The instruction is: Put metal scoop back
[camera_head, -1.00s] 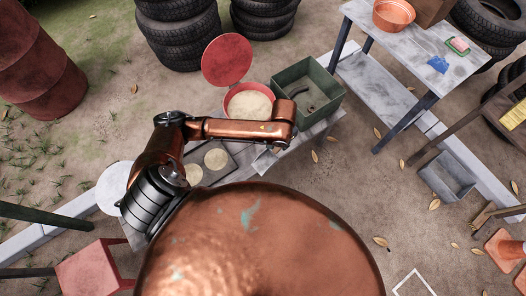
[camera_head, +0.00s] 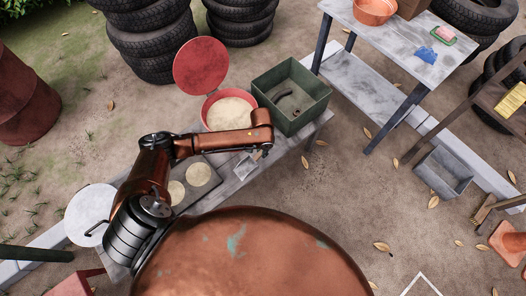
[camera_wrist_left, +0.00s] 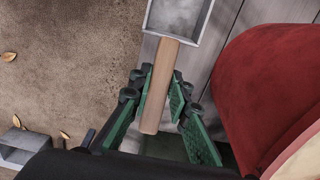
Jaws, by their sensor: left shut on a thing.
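The metal scoop has a grey square pan (camera_wrist_left: 178,18) and a wooden handle (camera_wrist_left: 160,90). My left gripper (camera_wrist_left: 160,98) is shut on the handle, which runs between its green fingers. In the head view the scoop (camera_head: 245,167) shows beside the bench's front edge, below my wrist. The left fingers are mostly hidden there by my arm. A red bucket (camera_head: 206,106) of pale grainy material stands on the bench with its round lid raised. My right gripper is not in view.
A green open crate (camera_head: 307,113) with dark items stands right of the bucket. A grey worktable (camera_head: 398,40) stands at the back right. Bare ground lies between.

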